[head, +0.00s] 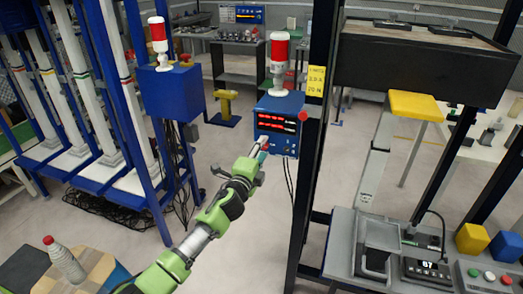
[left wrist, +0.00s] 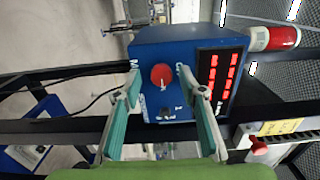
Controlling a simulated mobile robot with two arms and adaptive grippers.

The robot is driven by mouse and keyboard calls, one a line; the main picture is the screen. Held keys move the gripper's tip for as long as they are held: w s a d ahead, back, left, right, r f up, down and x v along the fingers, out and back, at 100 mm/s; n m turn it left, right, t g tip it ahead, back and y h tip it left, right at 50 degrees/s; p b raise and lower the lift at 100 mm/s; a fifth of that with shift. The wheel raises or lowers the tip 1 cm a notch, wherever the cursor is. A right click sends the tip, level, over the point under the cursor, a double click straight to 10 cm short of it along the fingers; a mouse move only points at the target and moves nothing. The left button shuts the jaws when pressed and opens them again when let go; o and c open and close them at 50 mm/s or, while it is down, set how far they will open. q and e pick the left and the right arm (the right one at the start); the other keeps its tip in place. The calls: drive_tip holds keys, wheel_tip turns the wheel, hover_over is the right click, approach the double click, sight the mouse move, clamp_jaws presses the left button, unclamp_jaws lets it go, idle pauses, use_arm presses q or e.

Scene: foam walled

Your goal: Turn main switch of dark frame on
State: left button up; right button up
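The dark frame (head: 308,150) carries a blue control box (head: 278,108) with red lit digits. In the left wrist view the box (left wrist: 165,48) shows a round red knob (left wrist: 162,76) on its face and a small dark switch (left wrist: 167,114) near its lower edge. I cannot read the markings well enough to tell the knob's setting. My left gripper (head: 262,150) is at the box's front in the head view. In the wrist view its fingers (left wrist: 158,82) are spread, one on each side of the red knob, with a gap around it. My right gripper is not in view.
A red button (head: 303,116) sits on the frame's post beside the box. A red and white signal lamp (head: 279,62) stands on top. A blue frame (head: 165,170) with its own box (head: 174,92) stands left. A grey bench (head: 350,250) is at lower right.

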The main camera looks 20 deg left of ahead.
use_arm(q)
drive_tip(key=shift+s, duration=0.15)
drive_tip(key=s, duration=1.1)
drive_tip(key=shift+s+a, duration=0.25)
drive_tip(key=shift+s, duration=0.1)
